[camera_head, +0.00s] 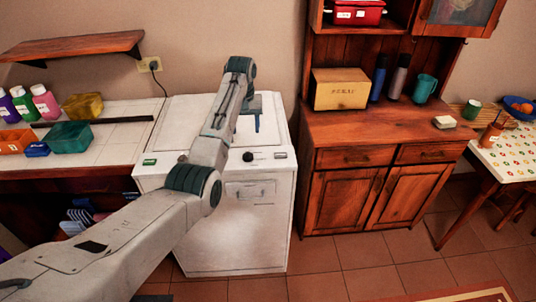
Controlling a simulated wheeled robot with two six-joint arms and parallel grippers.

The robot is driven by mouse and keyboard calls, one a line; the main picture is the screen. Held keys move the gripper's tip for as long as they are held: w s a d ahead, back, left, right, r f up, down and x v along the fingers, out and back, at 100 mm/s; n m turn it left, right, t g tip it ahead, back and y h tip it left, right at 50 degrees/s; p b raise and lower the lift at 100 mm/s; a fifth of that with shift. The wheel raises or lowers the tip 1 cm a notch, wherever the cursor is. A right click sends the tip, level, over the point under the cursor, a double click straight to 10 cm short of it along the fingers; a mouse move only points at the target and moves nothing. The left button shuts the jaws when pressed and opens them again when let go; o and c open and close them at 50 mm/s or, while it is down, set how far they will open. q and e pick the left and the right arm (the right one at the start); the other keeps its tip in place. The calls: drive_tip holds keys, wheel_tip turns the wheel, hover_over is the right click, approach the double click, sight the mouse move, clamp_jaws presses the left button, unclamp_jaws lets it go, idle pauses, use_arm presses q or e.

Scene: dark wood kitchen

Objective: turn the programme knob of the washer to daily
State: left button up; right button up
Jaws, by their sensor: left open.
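The white washer (238,230) stands in the middle of the view against the wall. A dark round knob (248,157) shows on the upper edge of its front, right of my arm. A green-labelled panel (150,162) is at the left of that edge. My left arm crosses from the lower left over the washer's front. My left gripper (257,122) is above the washer top, behind the knob in the picture, apart from it; it is open and appears empty. Any markings around the knob are too small to read. My right gripper is not in view.
A tiled counter (110,150) with bottles and boxes adjoins the washer's left side. A wooden cabinet (390,130) with a bread box (341,89) stands to the right. A table (510,153) is at the far right. The tiled floor (370,253) in front is mostly clear.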

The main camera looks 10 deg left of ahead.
sight(248, 152)
use_arm(q)
wheel_tip(248, 152, down, 4)
drive_tip(key=shift+r+p, duration=0.2)
drive_tip(key=shift+p, duration=0.6)
wheel_tip(248, 152, down, 7)
drive_tip(key=shift+f+p, duration=0.1)
drive_tip(key=shift+p, duration=0.5)
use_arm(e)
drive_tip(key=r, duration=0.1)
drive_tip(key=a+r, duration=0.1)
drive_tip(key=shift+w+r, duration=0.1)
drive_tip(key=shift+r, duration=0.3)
use_arm(q)
drive_tip(key=c, duration=0.9)
drive_tip(key=shift+c, duration=0.4)
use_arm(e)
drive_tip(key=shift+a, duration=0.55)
